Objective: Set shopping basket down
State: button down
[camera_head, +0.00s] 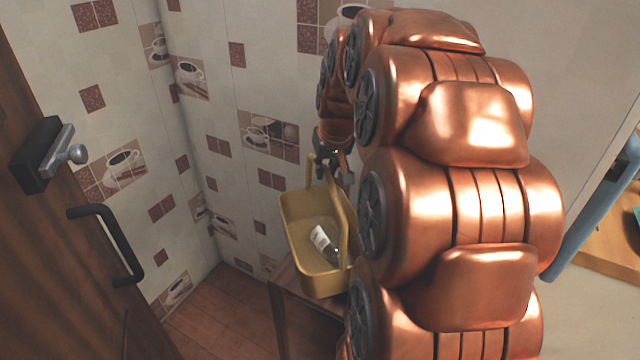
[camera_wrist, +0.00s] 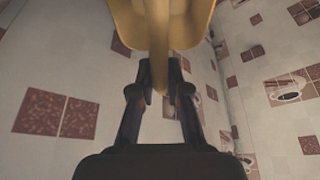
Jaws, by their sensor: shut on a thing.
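A yellow shopping basket (camera_head: 296,233) hangs in the middle of the head view, a little tilted, with a bottle with a white label (camera_head: 325,243) lying inside. My gripper (camera_head: 333,168) is shut on the basket's handle at its top. In the wrist view the two dark fingers of my gripper (camera_wrist: 165,92) close around the yellow handle, and the basket (camera_wrist: 190,22) fills the top middle. A small brown wooden table (camera_head: 281,289) stands below and behind the basket. I cannot tell whether the basket's bottom touches the table. My copper arm hides the table's right part.
A wooden door (camera_head: 35,250) with a black handle (camera_head: 108,245) is at the left. Tiled walls meet in a corner behind the basket. Brown floor (camera_head: 215,310) lies open left of the table. A wooden surface (camera_head: 610,245) and a blue rail (camera_head: 590,215) are at the right.

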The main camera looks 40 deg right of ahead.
jog(key=shift+d+f+p, duration=0.2)
jog(key=shift+f+p, duration=0.25)
jog(key=shift+f, duration=2.25)
jog(key=shift+f, duration=0.1)
jog(key=c, duration=1.2)
grip_release()
jog(key=shift+o, duration=0.2)
jog(key=b+v, duration=0.1)
jog(key=v, duration=1.1)
